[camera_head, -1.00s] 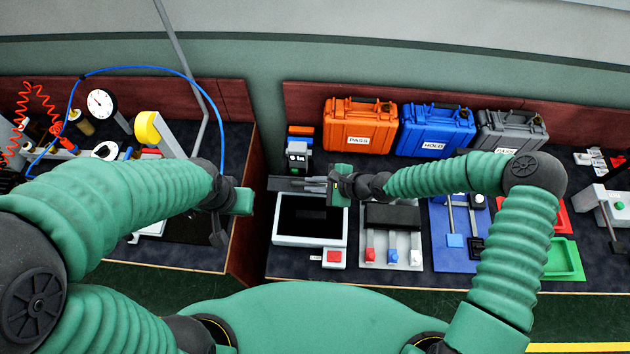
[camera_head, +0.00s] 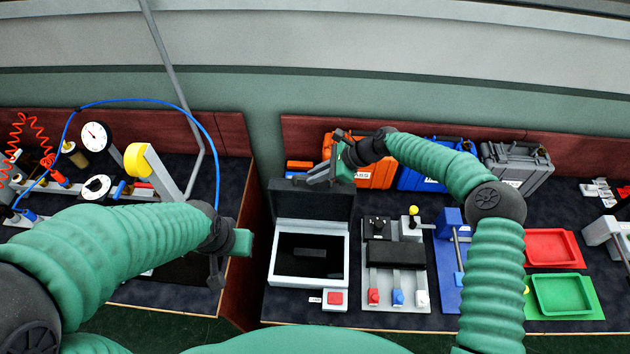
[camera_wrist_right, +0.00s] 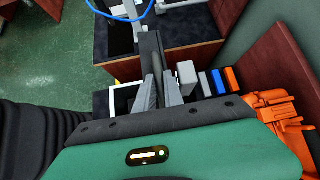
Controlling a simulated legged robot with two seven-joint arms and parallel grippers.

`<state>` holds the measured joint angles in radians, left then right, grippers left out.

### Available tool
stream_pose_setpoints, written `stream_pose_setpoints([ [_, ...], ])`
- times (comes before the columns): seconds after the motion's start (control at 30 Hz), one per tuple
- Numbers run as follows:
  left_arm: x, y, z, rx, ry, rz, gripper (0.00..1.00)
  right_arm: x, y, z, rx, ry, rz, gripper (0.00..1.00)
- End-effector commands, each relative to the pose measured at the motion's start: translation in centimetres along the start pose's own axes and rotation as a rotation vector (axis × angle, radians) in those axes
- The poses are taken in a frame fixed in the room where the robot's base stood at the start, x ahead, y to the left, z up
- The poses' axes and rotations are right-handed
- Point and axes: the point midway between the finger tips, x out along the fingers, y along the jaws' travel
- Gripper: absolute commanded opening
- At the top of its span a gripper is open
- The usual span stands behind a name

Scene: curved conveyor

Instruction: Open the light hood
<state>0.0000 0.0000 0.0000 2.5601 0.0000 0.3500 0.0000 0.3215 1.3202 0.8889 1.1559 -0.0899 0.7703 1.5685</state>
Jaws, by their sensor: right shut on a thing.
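The light hood is a pale grey box (camera_head: 310,281) with a dark interior, on the bench left of centre. Its dark lid (camera_head: 305,205) stands raised at the back of the box, roughly upright. My right gripper (camera_head: 318,178) is at the lid's top edge. In the right wrist view, the fingers (camera_wrist_right: 158,92) are shut on the dark lid panel (camera_wrist_right: 150,48), seen edge-on between them. A dark block (camera_head: 310,253) shows inside the box. My left gripper (camera_head: 228,252) hangs at the left bench's edge, away from the hood; its jaws are unclear.
A red button (camera_head: 335,298) sits at the hood's front right. A grey switch panel (camera_head: 395,285) stands right of it. Orange (camera_head: 375,178), blue (camera_head: 425,182) and grey cases (camera_head: 518,165) line the back. A gap separates the two benches.

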Motion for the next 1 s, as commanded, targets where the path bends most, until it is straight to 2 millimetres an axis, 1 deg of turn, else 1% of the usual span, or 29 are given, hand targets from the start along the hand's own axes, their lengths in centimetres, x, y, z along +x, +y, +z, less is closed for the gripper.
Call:
stream_pose_setpoints([
  [0.03,0.1,0.0,0.0,0.0,0.0,0.0,0.0,0.0,-0.1,-0.2,0.002,0.003,-0.002,0.0],
  [0.33,0.0,0.0,0.0,0.0,0.0,0.0,0.0,0.0,-0.1,-0.2,0.002,0.004,-0.002,0.0],
  [0.37,0.0,0.0,0.0,0.0,0.0,0.0,0.0,0.0,-0.1,-0.3,0.002,0.004,-0.002,0.15],
  [0.5,0.0,0.0,0.0,0.0,0.0,0.0,0.0,0.0,0.0,-0.2,0.002,0.003,-0.002,0.33],
  [0.83,0.1,0.0,0.0,0.0,0.0,0.0,0.0,-0.2,0.0,-0.1,0.0,0.002,-0.003,0.34],
  [0.93,0.6,0.0,0.1,0.0,0.0,0.0,0.0,-1.2,-0.1,-0.2,-0.001,0.002,-0.005,0.34],
  [1.0,1.2,0.0,0.3,0.0,0.0,0.0,0.0,-2.6,-0.1,-0.3,-0.001,0.003,-0.006,0.34],
])
